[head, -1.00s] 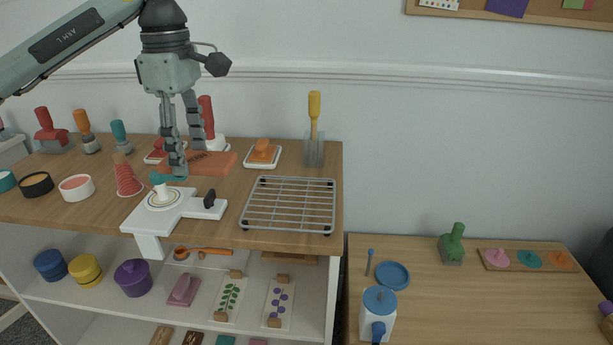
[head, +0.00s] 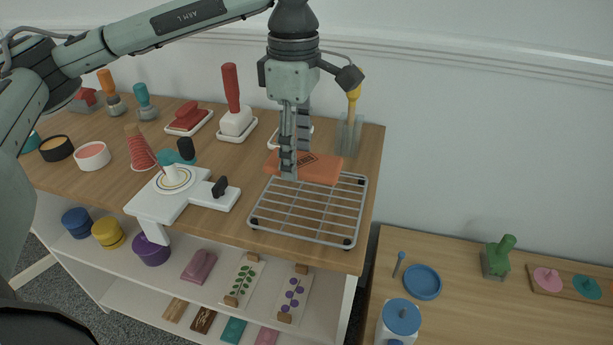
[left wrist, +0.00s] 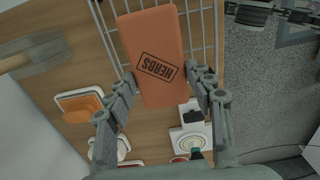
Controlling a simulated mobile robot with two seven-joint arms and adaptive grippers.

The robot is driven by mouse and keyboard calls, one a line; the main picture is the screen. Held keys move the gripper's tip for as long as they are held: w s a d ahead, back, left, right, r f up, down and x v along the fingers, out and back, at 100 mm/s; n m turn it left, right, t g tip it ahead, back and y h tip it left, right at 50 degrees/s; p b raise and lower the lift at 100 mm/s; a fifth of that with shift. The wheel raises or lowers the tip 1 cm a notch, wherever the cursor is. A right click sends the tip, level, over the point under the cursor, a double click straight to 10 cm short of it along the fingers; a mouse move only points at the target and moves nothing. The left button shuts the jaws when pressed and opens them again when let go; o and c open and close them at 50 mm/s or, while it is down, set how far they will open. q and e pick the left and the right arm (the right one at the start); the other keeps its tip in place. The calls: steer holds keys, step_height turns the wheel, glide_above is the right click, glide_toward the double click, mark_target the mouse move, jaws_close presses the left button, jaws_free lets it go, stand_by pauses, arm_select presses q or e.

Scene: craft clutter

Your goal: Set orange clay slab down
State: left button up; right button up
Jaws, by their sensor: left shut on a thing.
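The orange clay slab (head: 318,168), stamped HERBS, is held by my left gripper (head: 289,172) over the back part of the wire rack (head: 308,212). In the left wrist view the slab (left wrist: 153,45) lies between the two fingers of the gripper (left wrist: 160,84), which are shut on its sides. Rack bars show behind and beside it there. From these views I cannot tell whether the slab touches the bars. The front of the rack is bare. My right gripper is not in view.
A white turntable stand (head: 170,192) is left of the rack. A clear holder with a yellow-handled tool (head: 350,128) stands behind it. A white block with a red handle (head: 236,118) and a red cone (head: 139,150) stand further left. The tabletop's right edge is close to the rack.

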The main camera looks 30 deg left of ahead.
mark_target(306, 196)
arm_select(q)
steer(key=shift+s+d+f, duration=0.1)
steer(key=shift+d+f, duration=0.4)
steer(key=shift+d, duration=0.35)
steer(key=shift+d+f, duration=0.1)
steer(key=shift+f, duration=0.25)
step_height(306, 196, down, 3)
steer(key=shift+f, duration=0.2)
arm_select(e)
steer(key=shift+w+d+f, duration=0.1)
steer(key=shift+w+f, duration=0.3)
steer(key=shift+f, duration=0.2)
arm_select(q)
steer(key=shift+f, duration=0.1)
steer(key=o, duration=1.3)
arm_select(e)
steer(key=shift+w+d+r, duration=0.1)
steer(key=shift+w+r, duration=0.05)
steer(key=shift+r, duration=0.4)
